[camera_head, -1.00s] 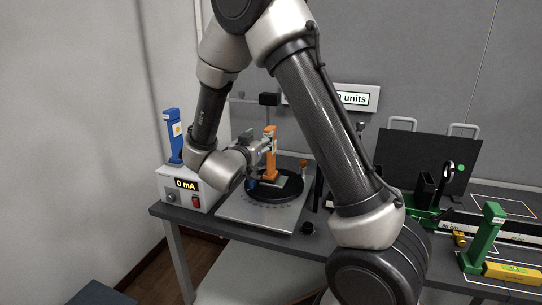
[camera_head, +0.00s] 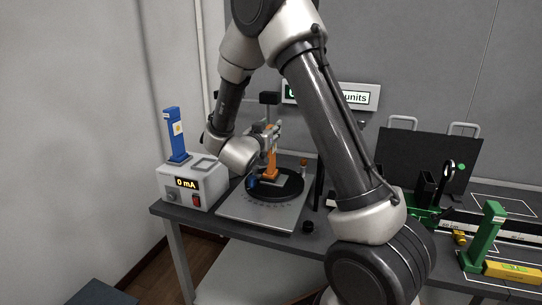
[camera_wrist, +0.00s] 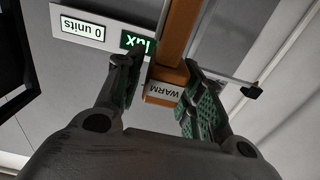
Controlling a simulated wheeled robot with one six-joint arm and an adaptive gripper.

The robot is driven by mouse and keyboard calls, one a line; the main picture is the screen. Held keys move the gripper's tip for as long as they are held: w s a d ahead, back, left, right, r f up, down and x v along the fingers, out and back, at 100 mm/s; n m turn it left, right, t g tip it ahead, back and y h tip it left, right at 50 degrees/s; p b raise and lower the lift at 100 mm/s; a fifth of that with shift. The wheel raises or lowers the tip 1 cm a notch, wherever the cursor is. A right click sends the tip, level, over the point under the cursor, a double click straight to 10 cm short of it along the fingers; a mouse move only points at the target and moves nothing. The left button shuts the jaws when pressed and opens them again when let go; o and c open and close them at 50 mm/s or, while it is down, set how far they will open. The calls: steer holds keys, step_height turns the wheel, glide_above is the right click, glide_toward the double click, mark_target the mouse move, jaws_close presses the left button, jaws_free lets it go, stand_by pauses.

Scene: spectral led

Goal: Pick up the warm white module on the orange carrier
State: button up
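The orange carrier (camera_head: 271,168) stands upright on the black round plate of the stage, its upper part partly behind my gripper (camera_head: 269,133). In the wrist view the orange carrier (camera_wrist: 172,45) shows between the two fingers of my gripper (camera_wrist: 163,65), with an upside-down WARM label (camera_wrist: 164,92) at its end. My gripper is open, with a finger on each side of the carrier. A gap shows at the left finger; the right finger is very near the carrier, and contact there is unclear. The module's own lit part is not clearly seen.
A grey power box (camera_head: 192,186) reading 0 mA stands left, with a blue carrier (camera_head: 174,135) on it. A green carrier (camera_head: 484,236), a yellow level (camera_head: 513,273) and a black panel (camera_head: 425,165) are at the right. A display sign (camera_head: 360,97) hangs behind.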

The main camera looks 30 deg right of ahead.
jaws_close()
step_height(320, 180, up, 10)
steer(key=shift+r, duration=0.1)
stand_by(0.5)
